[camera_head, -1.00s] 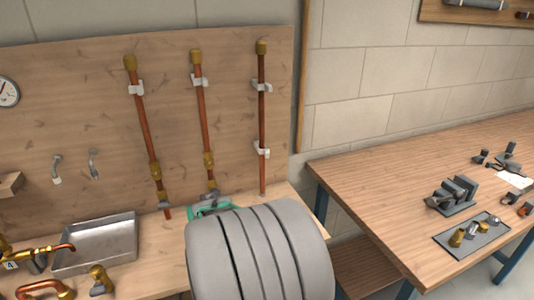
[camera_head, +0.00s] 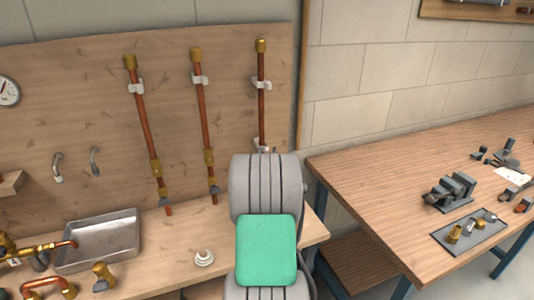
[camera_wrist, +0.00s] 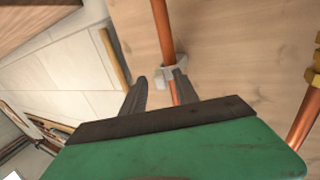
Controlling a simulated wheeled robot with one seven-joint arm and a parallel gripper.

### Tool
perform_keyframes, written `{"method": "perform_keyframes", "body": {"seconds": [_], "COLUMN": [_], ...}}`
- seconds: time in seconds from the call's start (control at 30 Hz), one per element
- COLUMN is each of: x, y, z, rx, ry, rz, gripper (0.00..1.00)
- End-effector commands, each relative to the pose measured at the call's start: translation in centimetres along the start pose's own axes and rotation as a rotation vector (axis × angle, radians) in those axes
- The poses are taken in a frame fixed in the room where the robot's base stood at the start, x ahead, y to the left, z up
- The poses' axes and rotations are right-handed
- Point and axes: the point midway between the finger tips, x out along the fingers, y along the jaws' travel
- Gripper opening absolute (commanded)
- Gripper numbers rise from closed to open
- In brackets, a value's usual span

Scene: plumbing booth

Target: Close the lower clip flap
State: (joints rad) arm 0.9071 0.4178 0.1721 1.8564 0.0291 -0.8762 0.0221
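The right-hand copper pipe (camera_head: 261,112) runs upright on the wooden board, with its upper white clip (camera_head: 262,85) in plain view. Its lower clip (camera_head: 259,148) is mostly hidden behind my arm in the head view. In the wrist view the light grey lower clip (camera_wrist: 174,73) sits around the pipe (camera_wrist: 163,30). I cannot make out its flap clearly. My gripper (camera_wrist: 160,77) is open and empty, its dark fingers apart and pointing at the clip. The right fingertip is close to the clip; I cannot tell whether it touches.
Two other copper pipes (camera_head: 142,115) (camera_head: 204,125) stand to the left. A metal tray (camera_head: 98,240), a white curved part (camera_head: 204,258) and brass fittings (camera_head: 103,277) are on the bench below. A wooden table (camera_head: 385,190) with tools stands at right.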

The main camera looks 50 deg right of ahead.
Motion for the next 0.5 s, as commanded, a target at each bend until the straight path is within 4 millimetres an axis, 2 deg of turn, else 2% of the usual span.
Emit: {"method": "perform_keyframes", "body": {"seconds": [0.1, 0.5], "x": [-0.03, -0.07], "y": [-0.02, -0.03], "z": [0.03, 0.04], "rx": [0.000, 0.000], "ry": [0.000, -0.001], "rz": [0.000, 0.000], "gripper": [0.36, 0.04]}}
